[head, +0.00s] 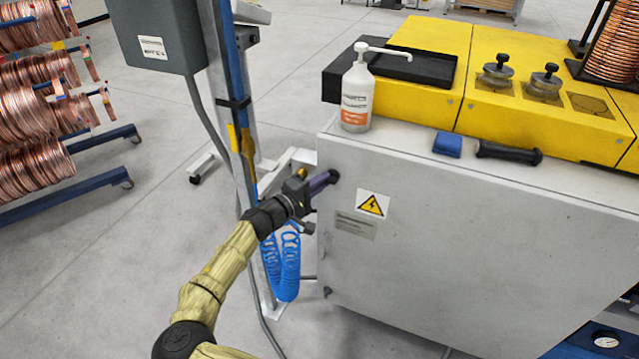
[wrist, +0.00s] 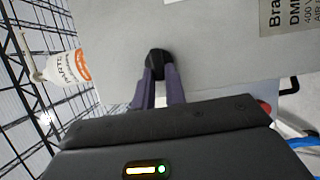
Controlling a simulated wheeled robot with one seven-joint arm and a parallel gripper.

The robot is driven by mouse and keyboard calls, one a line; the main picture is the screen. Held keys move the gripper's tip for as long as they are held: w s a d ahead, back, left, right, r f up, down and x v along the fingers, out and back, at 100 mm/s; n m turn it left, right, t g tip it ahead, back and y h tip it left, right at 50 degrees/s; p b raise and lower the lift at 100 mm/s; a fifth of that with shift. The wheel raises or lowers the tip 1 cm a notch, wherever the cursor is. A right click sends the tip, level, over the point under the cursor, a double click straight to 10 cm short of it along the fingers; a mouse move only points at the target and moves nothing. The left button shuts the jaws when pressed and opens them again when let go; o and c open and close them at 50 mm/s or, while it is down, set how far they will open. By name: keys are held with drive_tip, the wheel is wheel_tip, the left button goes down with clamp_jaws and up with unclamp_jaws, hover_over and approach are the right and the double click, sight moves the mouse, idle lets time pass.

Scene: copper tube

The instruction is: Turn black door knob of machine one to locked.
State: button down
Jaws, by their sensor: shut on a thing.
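The black door knob (head: 335,174) is near the upper left edge of the grey door (head: 450,240) of the machine. In the wrist view the knob (wrist: 158,56) shows as a dark rounded shape between the purple fingertips. My gripper (head: 325,180) reaches the knob from the left, and its fingers (wrist: 159,73) are shut on it. The fingers hide part of the knob, so I cannot tell whether it stands at locked.
A yellow warning sign (head: 372,204) is just right of the knob. A second black knob (head: 327,292) is low on the door's left edge. A white bottle (head: 357,95) stands on the machine top. A post with blue coiled hose (head: 289,265) stands close left of the door.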

drive_tip(key=shift+w+d+r, duration=0.1)
drive_tip(key=shift+d+r, duration=0.05)
drive_tip(key=shift+r, duration=0.05)
drive_tip(key=c, duration=1.5)
unclamp_jaws()
drive_tip(key=shift+c, duration=0.2)
drive_tip(key=shift+o, duration=0.5)
drive_tip(key=shift+w+d+f, duration=0.1)
drive_tip(key=shift+f, duration=0.15)
drive_tip(key=b+v, duration=0.2)
drive_tip(key=v, duration=1.5)
drive_tip(key=shift+a+r, duration=0.15)
drive_tip(key=shift+a, duration=0.1)
